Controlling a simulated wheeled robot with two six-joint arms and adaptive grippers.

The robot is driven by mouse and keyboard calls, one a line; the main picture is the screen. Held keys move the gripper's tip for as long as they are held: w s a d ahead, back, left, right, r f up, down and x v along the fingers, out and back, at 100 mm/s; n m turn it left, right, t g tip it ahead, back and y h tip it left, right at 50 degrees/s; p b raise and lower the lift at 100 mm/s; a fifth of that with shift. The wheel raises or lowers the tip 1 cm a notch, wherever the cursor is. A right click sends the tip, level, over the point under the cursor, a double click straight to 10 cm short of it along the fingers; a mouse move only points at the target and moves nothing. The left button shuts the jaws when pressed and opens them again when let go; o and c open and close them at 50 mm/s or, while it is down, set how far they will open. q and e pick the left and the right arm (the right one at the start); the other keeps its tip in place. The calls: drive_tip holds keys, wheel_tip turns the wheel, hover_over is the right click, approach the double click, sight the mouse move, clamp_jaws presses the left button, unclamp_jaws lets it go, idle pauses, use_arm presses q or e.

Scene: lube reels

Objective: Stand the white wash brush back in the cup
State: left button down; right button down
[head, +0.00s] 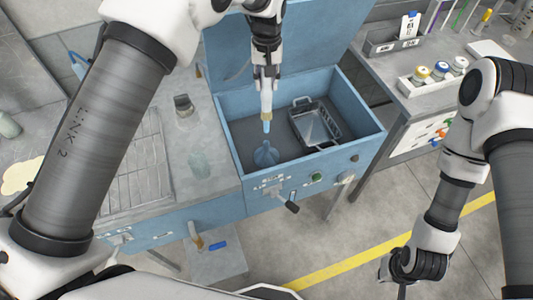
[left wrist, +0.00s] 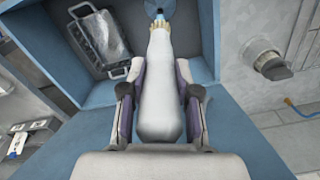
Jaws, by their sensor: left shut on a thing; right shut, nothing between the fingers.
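My left gripper (head: 266,80) is shut on the white brush (head: 266,101). The brush has a long white handle, a brass-coloured collar and a blue tip pointing down over the blue basin (head: 362,147). In the left wrist view the handle (left wrist: 158,95) lies between both fingers. A blue, cone-like shape (head: 265,154) shows below the tip; I cannot tell whether they touch. My right gripper (head: 403,280) is shut and empty, far from the brush.
A dark wire basket (head: 315,124) sits in the basin's right part, and the raised blue lid (head: 330,35) stands behind. A metal rack (head: 135,165) lies on the left worktop. A right-hand bench (head: 425,97) holds a tray of bottles (head: 437,75). The floor at front right looks open.

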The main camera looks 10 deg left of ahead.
use_arm(q)
drive_tip(key=shift+r, duration=0.3)
drive_tip(key=shift+s+a, duration=0.1)
drive_tip(key=s+a, duration=1.6)
drive_tip(key=s, duration=0.1)
drive_tip(key=shift+s+a, duration=0.35)
drive_tip(key=shift+d+f+b, duration=0.1)
drive_tip(key=shift+b, duration=0.2)
